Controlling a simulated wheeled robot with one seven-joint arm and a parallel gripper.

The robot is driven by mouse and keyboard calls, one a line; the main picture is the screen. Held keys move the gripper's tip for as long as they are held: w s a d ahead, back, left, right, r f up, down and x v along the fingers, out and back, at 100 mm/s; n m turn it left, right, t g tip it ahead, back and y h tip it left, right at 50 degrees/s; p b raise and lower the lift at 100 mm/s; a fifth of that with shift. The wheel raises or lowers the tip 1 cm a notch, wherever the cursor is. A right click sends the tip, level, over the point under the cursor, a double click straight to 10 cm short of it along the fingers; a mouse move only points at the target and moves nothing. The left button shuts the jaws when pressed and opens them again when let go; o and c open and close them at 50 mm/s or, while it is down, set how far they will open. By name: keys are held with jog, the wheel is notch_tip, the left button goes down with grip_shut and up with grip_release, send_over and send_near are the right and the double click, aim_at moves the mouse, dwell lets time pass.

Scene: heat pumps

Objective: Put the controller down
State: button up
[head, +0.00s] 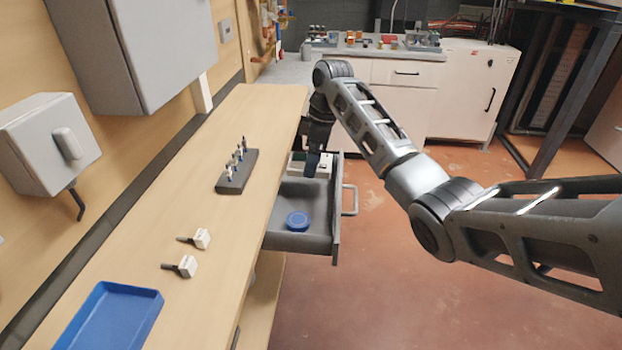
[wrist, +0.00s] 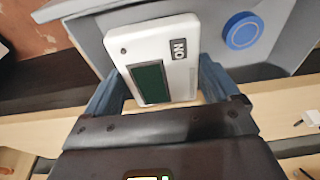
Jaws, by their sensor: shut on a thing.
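The controller (wrist: 178,62) is a white box with a dark green screen and a small dark label reading "NO" as seen in the wrist view. My gripper (wrist: 165,92) is shut on it, with a blue-grey finger on each side. In the head view my gripper (head: 312,160) is at the open drawer (head: 337,222), and the controller (head: 297,168) shows partly behind it, near the drawer's far end. I cannot tell whether the controller touches the drawer floor.
A round blue lid-like thing (head: 298,221) lies in the drawer's near part. On the wooden bench stand a dark rack (head: 237,172) with several small items, two white connectors (head: 201,238) and a blue tray (head: 150,297). The drawer handle (head: 351,199) juts out to the right.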

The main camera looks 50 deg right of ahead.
aim_at(322, 161)
jog(key=shift+f, duration=3.5)
jog(key=o, duration=0.8)
jog(key=shift+f, duration=0.1)
jog(key=r, duration=0.3)
jog(key=s+d+r, duration=0.1)
jog(key=r, duration=0.6)
jog(key=shift+s+d+r, duration=0.2)
jog(key=shift+s+r, duration=0.15)
jog(key=shift+r, duration=0.05)
jog(key=shift+s+r, duration=0.15)
jog(key=shift+r, duration=0.45)
